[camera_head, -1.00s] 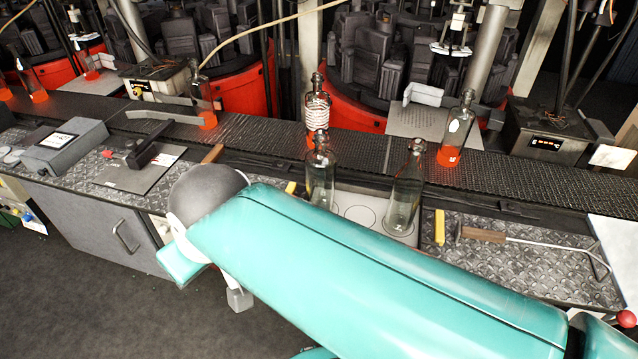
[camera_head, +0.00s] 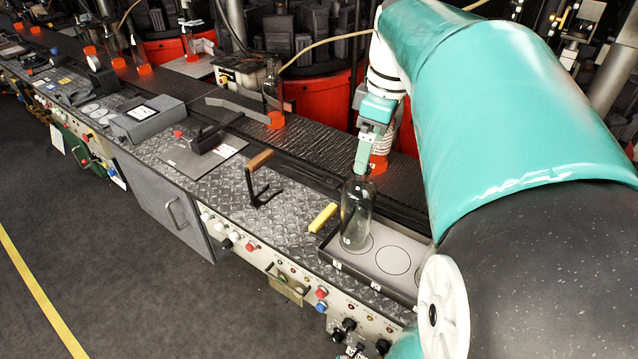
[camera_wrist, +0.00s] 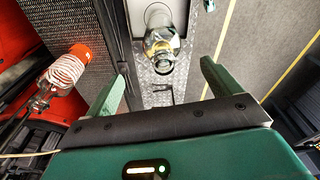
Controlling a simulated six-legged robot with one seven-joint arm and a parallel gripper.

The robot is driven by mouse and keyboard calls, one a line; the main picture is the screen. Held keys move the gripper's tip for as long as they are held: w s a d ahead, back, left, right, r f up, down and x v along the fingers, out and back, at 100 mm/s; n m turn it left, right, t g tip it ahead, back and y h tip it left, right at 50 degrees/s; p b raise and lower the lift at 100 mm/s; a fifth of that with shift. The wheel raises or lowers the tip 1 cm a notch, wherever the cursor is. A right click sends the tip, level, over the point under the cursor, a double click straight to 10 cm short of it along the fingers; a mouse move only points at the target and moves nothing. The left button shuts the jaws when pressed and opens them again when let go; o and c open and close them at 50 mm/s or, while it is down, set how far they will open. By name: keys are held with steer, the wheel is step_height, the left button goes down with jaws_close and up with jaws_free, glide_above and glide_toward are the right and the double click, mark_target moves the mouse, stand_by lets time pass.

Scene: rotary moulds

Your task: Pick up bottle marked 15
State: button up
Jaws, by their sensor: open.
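A clear glass bottle (camera_head: 356,218) stands upright on a tray (camera_head: 331,256) in the head view. It shows from above in the wrist view (camera_wrist: 161,46). No number 15 is readable on it. My gripper (camera_head: 361,160) is over this bottle's top, pointing down, and hides part of its neck. In the wrist view my gripper (camera_wrist: 163,68) is open, with its two green fingers spread to either side and the bottle in line with the gap. I cannot tell whether the neck is between the fingers.
A coil-wrapped bottle with a glowing orange bottom (camera_wrist: 66,72) stands on the conveyor (camera_head: 320,138), close behind my gripper. A yellow bar (camera_head: 322,217) and a wooden-handled tool (camera_head: 260,163) lie left of the tray. The tray's marked circle (camera_head: 393,260) to the right is empty.

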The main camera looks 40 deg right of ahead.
mark_target(360, 179)
steer(key=f, duration=0.4)
steer(key=shift+w+a, duration=0.25)
steer(key=shift+a, duration=0.15)
steer(key=f, duration=0.4)
steer(key=shift+w+a+f, duration=0.2)
steer(key=shift+f, duration=0.15)
steer(key=shift+w+f, duration=0.1)
steer(key=shift+f, duration=0.2)
steer(key=shift+r, duration=0.1)
steer(key=c, duration=1.9)
steer(key=shift+o, duration=0.2)
steer(key=shift+r, duration=0.15)
